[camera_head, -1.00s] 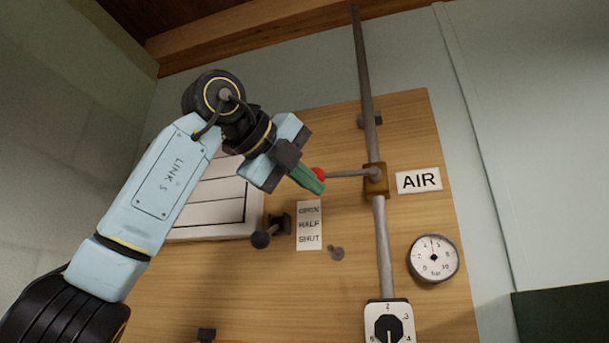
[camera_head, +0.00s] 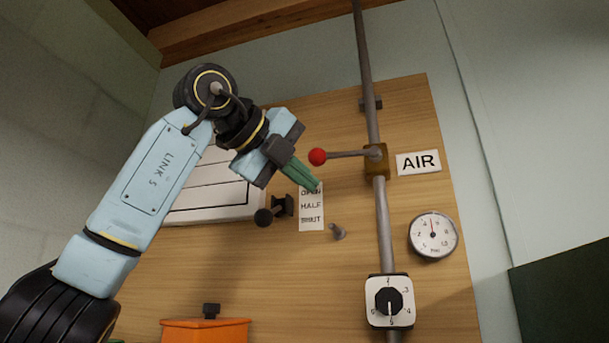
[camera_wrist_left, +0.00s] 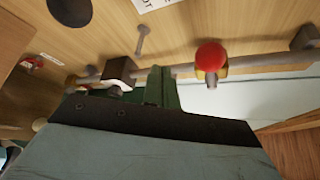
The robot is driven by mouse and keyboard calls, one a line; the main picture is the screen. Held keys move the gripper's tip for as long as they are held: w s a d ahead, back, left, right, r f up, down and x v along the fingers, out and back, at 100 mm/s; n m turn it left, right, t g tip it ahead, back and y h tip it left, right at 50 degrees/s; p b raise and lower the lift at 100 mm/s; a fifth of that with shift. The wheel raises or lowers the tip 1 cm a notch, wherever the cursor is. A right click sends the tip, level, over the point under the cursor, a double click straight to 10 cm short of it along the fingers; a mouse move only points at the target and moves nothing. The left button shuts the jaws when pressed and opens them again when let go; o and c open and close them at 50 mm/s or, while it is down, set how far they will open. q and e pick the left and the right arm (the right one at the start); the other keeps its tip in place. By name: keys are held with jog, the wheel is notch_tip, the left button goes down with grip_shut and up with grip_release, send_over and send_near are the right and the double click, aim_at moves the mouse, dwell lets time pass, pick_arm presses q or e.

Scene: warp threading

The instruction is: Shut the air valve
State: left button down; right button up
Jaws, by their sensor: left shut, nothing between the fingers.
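The air valve has a brass body (camera_head: 376,160) on a vertical grey pipe, with a grey lever ending in a red ball knob (camera_head: 317,157). The lever points left, roughly level, toward the top of the OPEN, HALF, SHUT label (camera_head: 311,207). My left gripper (camera_head: 316,187) has green fingers, is shut and empty, and sits just below and left of the knob, apart from it in the head view. The red knob (camera_wrist_left: 211,56) also shows in the left wrist view, right of the green fingers (camera_wrist_left: 162,85). My right gripper is not in view.
An AIR sign (camera_head: 418,162) and a pressure gauge (camera_head: 433,235) are right of the pipe. A numbered dial (camera_head: 389,301) is below. A black-knobbed fitting (camera_head: 272,212), a small grey peg (camera_head: 338,232) and an orange box (camera_head: 205,330) are also near the wooden board.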

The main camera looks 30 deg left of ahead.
pick_arm(q)
jog(key=s+d+r, duration=0.3)
jog(key=s+r, duration=0.1)
jog(key=s, duration=0.4)
jog(key=shift+r, duration=0.2)
jog(key=shift+s, duration=0.1)
